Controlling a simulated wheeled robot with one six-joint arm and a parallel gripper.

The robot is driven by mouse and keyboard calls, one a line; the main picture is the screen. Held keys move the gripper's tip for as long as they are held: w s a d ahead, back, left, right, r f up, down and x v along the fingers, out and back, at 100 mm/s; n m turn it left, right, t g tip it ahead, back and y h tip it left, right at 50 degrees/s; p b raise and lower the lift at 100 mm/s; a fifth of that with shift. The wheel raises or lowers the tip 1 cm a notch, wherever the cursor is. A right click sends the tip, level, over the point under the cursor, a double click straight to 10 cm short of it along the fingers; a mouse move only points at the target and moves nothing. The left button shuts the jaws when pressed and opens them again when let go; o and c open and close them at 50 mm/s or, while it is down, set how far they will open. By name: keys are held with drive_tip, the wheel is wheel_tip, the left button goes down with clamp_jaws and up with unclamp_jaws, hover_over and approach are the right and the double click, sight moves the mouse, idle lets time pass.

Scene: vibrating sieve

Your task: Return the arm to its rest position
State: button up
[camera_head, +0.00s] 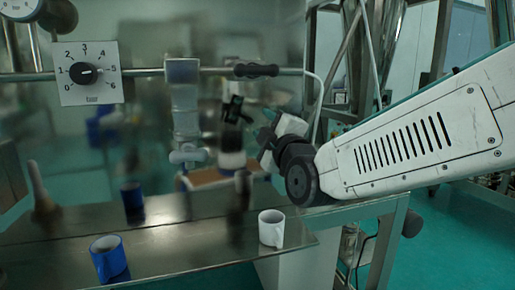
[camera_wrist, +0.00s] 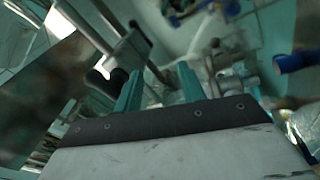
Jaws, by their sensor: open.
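My arm (camera_head: 415,140) reaches in from the right in the head view, raised above the right end of the steel table (camera_head: 190,246). My gripper (camera_head: 264,140) is small and partly hidden by the dark wrist joint there. In the wrist view its two teal fingers (camera_wrist: 160,88) stand apart with nothing held between them. The gripper is above the table and clear of the mugs.
A blue mug (camera_head: 109,259) and a white mug (camera_head: 271,228) stand near the table's front edge. Behind are a dark blue cup (camera_head: 133,196), a pipe valve (camera_head: 184,110), a black handle (camera_head: 255,70) and a numbered dial (camera_head: 87,73). A metal frame (camera_head: 388,235) stands right.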

drive_tip(key=s+d+f+m+g+h, duration=0.2)
drive_tip(key=s+d+f+m+g, duration=0.25)
drive_tip(key=f, duration=0.35)
drive_tip(key=s+d+f+m+g+h, duration=0.2)
drive_tip(key=s+d+f+m+g, duration=0.25)
drive_tip(key=f, duration=0.45)
drive_tip(key=s+d+f+m+g+h, duration=0.1)
drive_tip(key=s+d+m+g, duration=0.3)
drive_tip(key=s+d, duration=0.3)
drive_tip(key=s+d+f+m+g+h, duration=0.1)
drive_tip(key=s+d+m+g, duration=0.3)
drive_tip(key=s, duration=1.1)
drive_tip(key=shift+s+d+m+g+h, duration=0.3)
drive_tip(key=shift+d+m+h, duration=0.35)
drive_tip(key=shift+d, duration=1.1)
